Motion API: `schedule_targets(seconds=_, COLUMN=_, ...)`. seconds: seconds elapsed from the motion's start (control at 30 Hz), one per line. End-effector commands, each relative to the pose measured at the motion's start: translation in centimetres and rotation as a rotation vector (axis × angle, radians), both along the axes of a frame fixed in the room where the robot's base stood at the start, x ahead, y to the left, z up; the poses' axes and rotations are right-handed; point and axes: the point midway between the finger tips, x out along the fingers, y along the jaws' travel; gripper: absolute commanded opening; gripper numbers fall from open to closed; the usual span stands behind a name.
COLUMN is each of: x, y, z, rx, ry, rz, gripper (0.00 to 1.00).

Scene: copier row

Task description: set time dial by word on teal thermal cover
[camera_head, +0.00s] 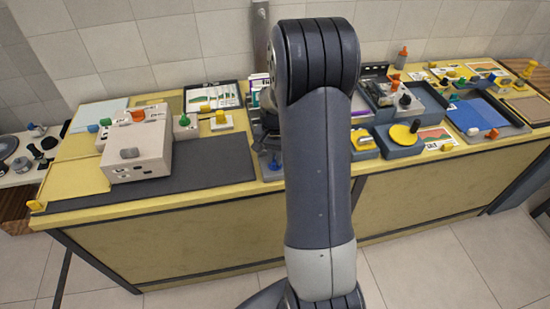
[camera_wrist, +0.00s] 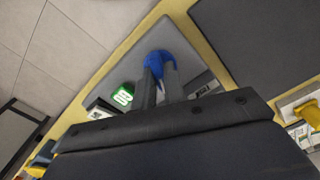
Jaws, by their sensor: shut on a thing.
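In the wrist view, a blue knob (camera_wrist: 159,57) sits on a grey panel (camera_wrist: 197,62). My gripper (camera_wrist: 160,76) is shut on this knob, with one grey finger on each side. A small lit green display (camera_wrist: 123,95) is beside it on the left, and its reading is too small to tell. In the head view, the blue knob (camera_head: 274,163) shows just left of my arm, low on the grey unit. My arm hides most of that unit. I cannot make out a teal cover or the words around the knob.
A beige box (camera_head: 139,157) with knobs stands on the dark mat (camera_head: 212,172) at left. A grey unit with a yellow disc (camera_head: 403,136) and a blue tray (camera_head: 476,116) are at right. The floor in front of the yellow counter is clear.

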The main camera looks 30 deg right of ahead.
Motion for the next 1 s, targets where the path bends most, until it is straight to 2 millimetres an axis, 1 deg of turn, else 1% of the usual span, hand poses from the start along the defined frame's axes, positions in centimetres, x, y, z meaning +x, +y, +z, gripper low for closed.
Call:
schedule_targets(seconds=0.2, x=0.06, y=-0.02, z=0.02, rx=-0.001, ry=-0.002, rz=-0.165, gripper=0.0)
schedule_targets(seconds=0.43, x=0.06, y=-0.02, z=0.04, rx=-0.001, ry=-0.002, rz=-0.281, gripper=0.0)
schedule_targets(seconds=0.7, x=0.06, y=-0.03, z=0.06, rx=-0.001, ry=-0.002, rz=-0.34, gripper=0.0)
schedule_targets(seconds=1.0, x=0.06, y=-0.02, z=0.07, rx=-0.001, ry=-0.002, rz=-0.348, gripper=0.0)
